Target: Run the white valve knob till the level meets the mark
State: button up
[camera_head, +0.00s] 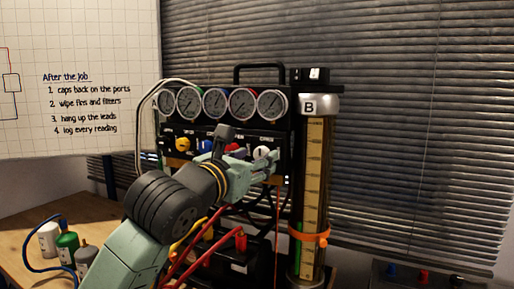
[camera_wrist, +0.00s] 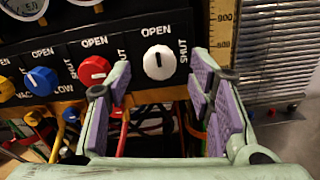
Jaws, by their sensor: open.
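The white valve knob (camera_wrist: 159,62) sits on the black panel, between an OPEN label above and a SHUT label at right; its dark pointer line stands nearly upright. It also shows in the head view (camera_head: 262,153). My gripper (camera_wrist: 161,72) is open, its purple-padded fingers on either side of the knob with gaps visible; contact is not seen. The clear level tube (camera_head: 315,175), labelled B, stands right of the panel with a scale inside. An orange ring (camera_head: 309,236) circles its lower part. The liquid level is hard to make out.
A red knob (camera_wrist: 94,70) and a blue knob (camera_wrist: 41,80) sit left of the white one. Several round gauges (camera_head: 215,103) line the panel above. Red cables (camera_head: 205,245) hang below. Small bottles (camera_head: 66,243) stand on the wooden bench at left.

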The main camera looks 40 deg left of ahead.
jog(key=shift+x, duration=0.95)
jog(key=shift+c, duration=0.2)
grip_shut()
